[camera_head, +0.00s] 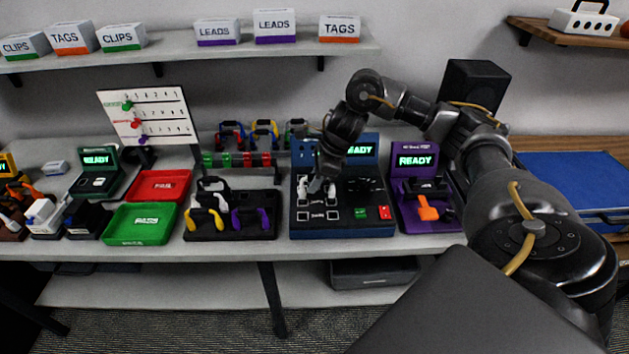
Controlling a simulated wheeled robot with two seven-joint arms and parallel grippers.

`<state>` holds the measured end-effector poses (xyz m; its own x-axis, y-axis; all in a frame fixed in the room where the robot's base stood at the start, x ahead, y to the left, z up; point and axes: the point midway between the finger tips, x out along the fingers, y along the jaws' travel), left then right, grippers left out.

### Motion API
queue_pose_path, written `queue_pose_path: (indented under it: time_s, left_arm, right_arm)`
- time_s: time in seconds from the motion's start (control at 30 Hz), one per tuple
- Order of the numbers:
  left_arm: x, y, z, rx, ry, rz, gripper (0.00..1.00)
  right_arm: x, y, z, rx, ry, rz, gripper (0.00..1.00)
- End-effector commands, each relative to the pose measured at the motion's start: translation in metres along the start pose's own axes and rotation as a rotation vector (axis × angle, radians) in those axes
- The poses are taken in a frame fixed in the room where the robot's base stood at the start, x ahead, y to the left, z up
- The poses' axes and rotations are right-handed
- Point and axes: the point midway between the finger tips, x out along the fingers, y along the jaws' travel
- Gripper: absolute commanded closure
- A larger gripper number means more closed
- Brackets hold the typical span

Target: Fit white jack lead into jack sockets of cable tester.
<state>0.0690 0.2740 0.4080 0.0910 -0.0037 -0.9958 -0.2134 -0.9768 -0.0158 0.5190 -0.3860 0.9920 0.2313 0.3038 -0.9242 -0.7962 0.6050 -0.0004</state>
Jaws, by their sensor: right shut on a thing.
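The blue cable tester (343,232) stands on the table in the middle of the head view, its screen reading READY. Rows of sockets lie on the left of its top panel. My right gripper (318,184) reaches down from above over the upper-left sockets and is shut on the white jack lead. White ends of the lead (331,190) show on both sides of the fingers, close to the panel. I cannot tell whether its plugs are inside the sockets or just above them. My left gripper is not in view.
Left of the tester is a black holder (232,236) with yellow, purple and other leads. Green (140,224) and red (160,184) trays lie farther left. A purple tester (415,147) with an orange lead stands close on the right. A rack of coloured leads (240,160) stands behind.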

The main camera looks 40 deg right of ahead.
Motion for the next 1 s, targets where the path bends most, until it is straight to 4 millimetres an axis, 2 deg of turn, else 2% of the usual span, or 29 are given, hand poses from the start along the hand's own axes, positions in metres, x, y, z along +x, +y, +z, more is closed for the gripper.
queue_pose_path:
  time_s: [0.53, 1.0]
  left_arm:
    - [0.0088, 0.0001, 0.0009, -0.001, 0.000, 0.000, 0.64]
    - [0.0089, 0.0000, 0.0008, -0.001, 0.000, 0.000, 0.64]
  right_arm:
    - [0.0084, -0.0001, -0.0035, 0.000, 0.000, 0.000, 1.00]
    - [0.0086, 0.0000, -0.0035, 0.000, 0.000, 0.000, 1.00]
